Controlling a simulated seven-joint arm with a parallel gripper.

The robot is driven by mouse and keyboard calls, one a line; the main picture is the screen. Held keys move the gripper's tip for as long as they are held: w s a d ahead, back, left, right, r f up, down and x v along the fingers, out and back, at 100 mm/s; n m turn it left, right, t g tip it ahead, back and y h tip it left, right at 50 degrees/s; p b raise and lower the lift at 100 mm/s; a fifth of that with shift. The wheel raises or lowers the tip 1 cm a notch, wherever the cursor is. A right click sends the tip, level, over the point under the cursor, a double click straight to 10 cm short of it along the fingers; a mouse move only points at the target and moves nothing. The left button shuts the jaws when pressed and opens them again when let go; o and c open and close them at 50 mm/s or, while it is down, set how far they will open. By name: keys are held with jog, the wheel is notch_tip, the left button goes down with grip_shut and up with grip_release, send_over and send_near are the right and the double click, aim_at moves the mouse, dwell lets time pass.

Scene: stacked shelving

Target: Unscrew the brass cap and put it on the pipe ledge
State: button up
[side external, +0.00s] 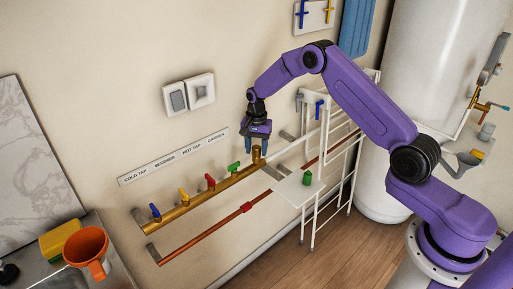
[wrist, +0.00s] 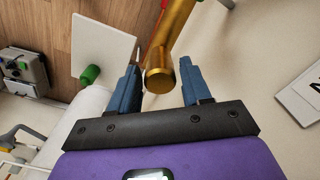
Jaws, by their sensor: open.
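The brass cap (side external: 257,153) stands at the right end of the brass manifold pipe (side external: 190,207). In the wrist view the cap (wrist: 159,81) shows as a round gold end with the pipe behind it. My gripper (side external: 256,146) is open above and around the cap's top. In the wrist view its blue fingers (wrist: 160,78) lie either side of the cap, with a gap on both sides. A white flat plate (side external: 290,189), seemingly the pipe ledge, juts out to the right of the cap; it also shows in the wrist view (wrist: 103,45).
A green cylinder (side external: 307,179) stands on the white plate's right part. Blue, yellow, red and green valve handles (side external: 209,181) line the brass pipe. A copper pipe (side external: 210,231) runs below. A white rack (side external: 334,165) stands to the right. An orange funnel (side external: 87,246) is at lower left.

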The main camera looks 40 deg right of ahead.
jog(key=m, duration=0.3)
jog(key=shift+m, duration=0.3)
jog(key=m, duration=0.4)
jog(key=shift+m, duration=0.3)
jog(key=m, duration=0.8)
jog(key=c, duration=0.7)
jog(key=n, duration=0.6)
jog(key=shift+c, duration=0.2)
jog(key=n, duration=0.5)
jog(key=shift+n, duration=0.3)
